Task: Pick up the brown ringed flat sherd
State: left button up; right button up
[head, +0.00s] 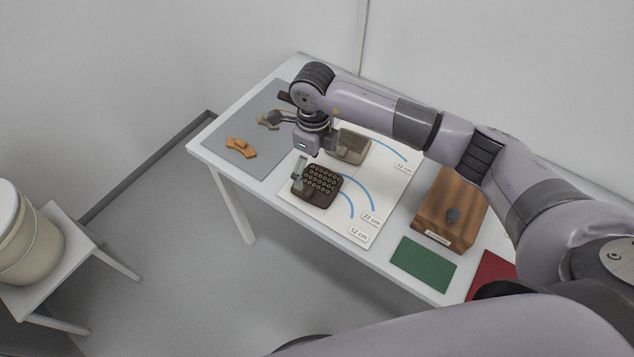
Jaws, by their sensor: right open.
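A dark brown, flat, squarish piece covered in rows of small pale rings (320,184) lies on the white sheet in the head view. It matches the brown ringed flat sherd best, though its thickness is hard to judge. My right gripper (312,168) points down at its upper left edge, with one finger beside its left side. The gripper is open with nothing held; I cannot tell whether the finger touches the piece. My left gripper is not in view.
The white sheet (355,230) bears blue arcs and size labels. Orange sherds (240,148) lie on a grey mat (222,129). A wooden block (430,207), green mat (424,264) and red mat (489,272) are at right.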

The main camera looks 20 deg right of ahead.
aim_at(318, 184)
jog(key=shift+d+f+p, duration=0.15)
jog(key=shift+f+p, duration=0.2)
jog(key=shift+f, duration=1)
jog(key=shift+d+f+p, duration=0.15)
jog(key=shift+f+p, duration=0.2)
jog(key=shift+f, duration=0.95)
jog(key=shift+s, duration=0.15)
grip_shut()
